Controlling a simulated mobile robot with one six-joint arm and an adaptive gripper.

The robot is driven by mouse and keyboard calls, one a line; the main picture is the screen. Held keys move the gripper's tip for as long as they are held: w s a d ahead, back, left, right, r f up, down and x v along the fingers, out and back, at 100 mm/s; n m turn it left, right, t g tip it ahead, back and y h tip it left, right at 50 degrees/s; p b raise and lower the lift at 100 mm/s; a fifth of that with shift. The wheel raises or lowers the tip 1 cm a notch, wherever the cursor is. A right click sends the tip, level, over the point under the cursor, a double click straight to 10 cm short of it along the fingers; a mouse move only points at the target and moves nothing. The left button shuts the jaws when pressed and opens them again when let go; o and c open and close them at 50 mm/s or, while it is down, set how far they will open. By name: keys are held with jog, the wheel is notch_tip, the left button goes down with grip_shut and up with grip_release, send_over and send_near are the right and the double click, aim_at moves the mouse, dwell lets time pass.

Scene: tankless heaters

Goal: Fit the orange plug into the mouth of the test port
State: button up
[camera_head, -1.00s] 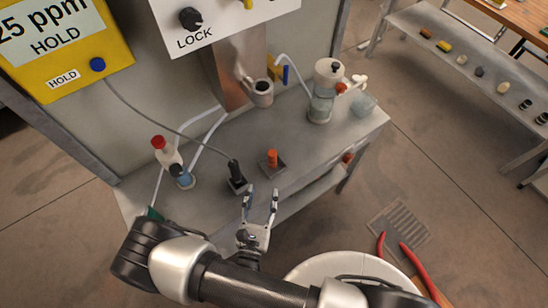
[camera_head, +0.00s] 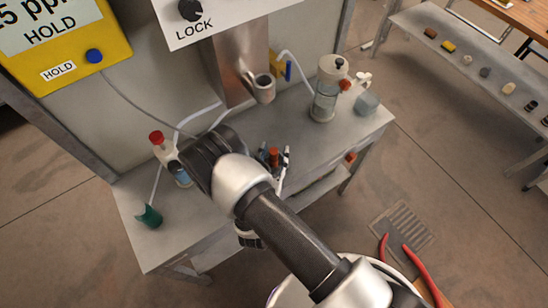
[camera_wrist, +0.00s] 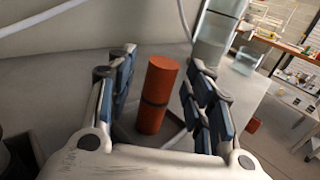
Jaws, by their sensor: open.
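The orange plug (camera_head: 273,154) stands upright on the grey bench in front of the panel. In the wrist view the plug (camera_wrist: 156,92) is a cylinder with a dark band around it, on a small dark square base (camera_wrist: 160,138). My gripper (camera_head: 275,157) is open, with one finger on each side of the plug. In the wrist view the gripper (camera_wrist: 160,75) shows gaps on both sides of the plug. A short metal cup with a round open mouth (camera_head: 263,84), apparently the test port, sticks out from the steel housing above the bench.
A clear vessel (camera_head: 325,95) and a glass beaker (camera_head: 367,102) stand right of the plug. A red-capped bottle (camera_head: 160,148) and a green cup (camera_head: 149,216) stand at left. A grey cable and pale tubes hang behind my arm. Bare bench lies between plug and vessel.

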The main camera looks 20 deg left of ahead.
jog(key=shift+w, duration=0.2)
jog(key=shift+c, duration=0.5)
grip_shut()
